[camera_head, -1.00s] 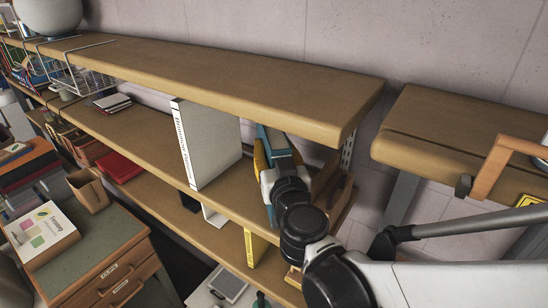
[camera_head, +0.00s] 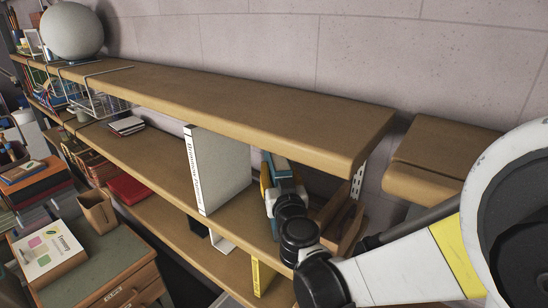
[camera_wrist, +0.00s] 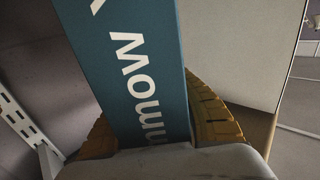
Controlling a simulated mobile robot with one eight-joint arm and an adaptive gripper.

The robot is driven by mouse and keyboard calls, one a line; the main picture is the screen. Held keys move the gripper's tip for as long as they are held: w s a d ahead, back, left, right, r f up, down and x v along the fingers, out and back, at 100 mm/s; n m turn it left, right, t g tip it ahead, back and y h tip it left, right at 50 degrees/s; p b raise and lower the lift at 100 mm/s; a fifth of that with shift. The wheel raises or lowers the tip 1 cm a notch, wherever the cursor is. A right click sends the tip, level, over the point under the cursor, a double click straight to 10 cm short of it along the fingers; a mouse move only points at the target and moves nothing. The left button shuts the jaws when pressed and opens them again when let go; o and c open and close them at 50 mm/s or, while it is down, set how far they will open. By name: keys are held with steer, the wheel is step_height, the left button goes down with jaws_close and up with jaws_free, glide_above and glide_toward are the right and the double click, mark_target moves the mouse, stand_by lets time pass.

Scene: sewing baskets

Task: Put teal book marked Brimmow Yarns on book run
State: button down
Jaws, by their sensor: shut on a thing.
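The teal book (camera_head: 281,163) is upright in my gripper (camera_head: 268,185), between the upper and middle shelf boards. In the wrist view the teal book (camera_wrist: 130,70) fills the space between the yellow ridged finger pads (camera_wrist: 155,128). White letters "mmow" show on its spine; the rest is cut off or hidden. A tall white-grey book (camera_head: 222,172) with lettering on its spine stands on the middle shelf (camera_head: 150,170), just left of my gripper. I cannot tell whether the teal book's foot touches the shelf.
The upper shelf board (camera_head: 250,105) overhangs my gripper closely. A wooden holder (camera_head: 338,222) and a slotted metal upright (camera_head: 357,182) are to the right. A yellow book (camera_head: 262,277) stands below. The middle shelf is bare left of the white-grey book, up to a small book stack (camera_head: 127,125).

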mark_target(276, 185)
steer(key=shift+f, duration=0.15)
steer(key=c, duration=1.1)
jaws_free()
steer(key=shift+o, duration=0.2)
steer(key=shift+s, duration=0.1)
steer(key=s+d, duration=0.1)
steer(key=s, duration=1.1)
steer(key=shift+d+r+b, duration=0.2)
steer(key=shift+d+b, duration=0.1)
steer(key=shift+b, duration=0.05)
steer(key=shift+w, duration=0.1)
